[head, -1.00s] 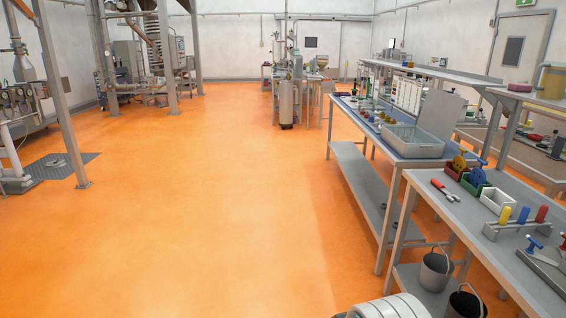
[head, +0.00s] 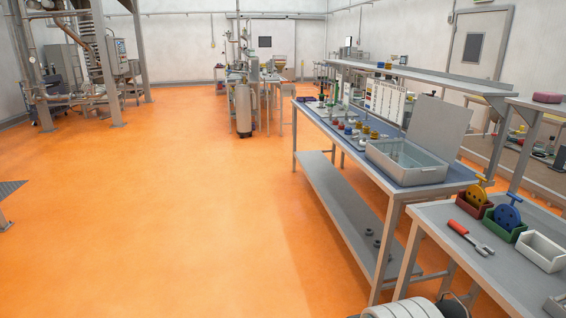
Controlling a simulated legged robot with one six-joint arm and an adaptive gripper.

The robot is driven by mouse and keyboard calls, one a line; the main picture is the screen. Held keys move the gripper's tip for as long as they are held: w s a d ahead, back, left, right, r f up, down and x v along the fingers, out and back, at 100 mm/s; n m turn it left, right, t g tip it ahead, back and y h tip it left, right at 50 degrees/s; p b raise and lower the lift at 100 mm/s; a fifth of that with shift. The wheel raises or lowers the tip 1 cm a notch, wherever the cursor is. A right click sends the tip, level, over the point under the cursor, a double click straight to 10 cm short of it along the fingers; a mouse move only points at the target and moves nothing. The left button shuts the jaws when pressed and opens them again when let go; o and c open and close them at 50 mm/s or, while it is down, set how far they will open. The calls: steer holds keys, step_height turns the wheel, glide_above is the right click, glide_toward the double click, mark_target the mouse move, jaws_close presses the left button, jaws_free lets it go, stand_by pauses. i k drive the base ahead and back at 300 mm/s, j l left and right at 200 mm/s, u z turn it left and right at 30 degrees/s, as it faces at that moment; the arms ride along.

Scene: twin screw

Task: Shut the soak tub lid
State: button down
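The soak tub (head: 408,171) is a grey, open-topped rectangular bin on the near end of the blue-topped bench to the right. Its flat grey lid (head: 438,124) stands raised at the tub's back right side, leaning slightly back. The tub's inside shows, with something small and dark in it that I cannot make out. A white, banded rounded shape, a part of my arm, shows at the bottom edge. My gripper is not in view.
The blue-topped bench (head: 322,118) holds several small coloured parts and a white chart board (head: 387,101). A nearer grey bench (head: 445,212) carries a red-handled tool (head: 468,237) and small bins. Open orange floor (head: 180,200) lies to the left.

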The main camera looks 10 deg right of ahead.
mark_target(439, 126)
steer(key=i+z, duration=0.15)
steer(key=i, duration=0.55)
steer(key=i+j+z, duration=0.15)
steer(key=i, duration=0.55)
